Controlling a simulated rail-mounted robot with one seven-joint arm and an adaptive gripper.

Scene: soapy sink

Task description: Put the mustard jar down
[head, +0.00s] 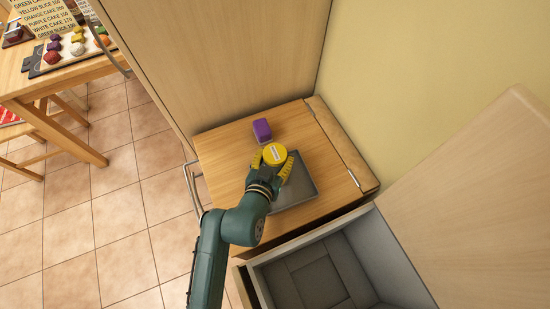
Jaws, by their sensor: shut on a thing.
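The mustard jar (274,153) shows as a round yellow top with a pale label. My gripper (272,168) has its yellow fingers around the jar and is shut on it. The jar is over the wooden counter (222,157), at the upper left edge of a grey tray (303,184). From above I cannot tell whether the jar touches the surface below it. My gripper and arm hide part of the tray.
A purple block (262,129) stands just behind the jar. A tall wooden cabinet (225,60) rises behind the counter, and a yellow wall (410,80) is at right. A grey open basin (320,272) is in front. The counter's left part is bare.

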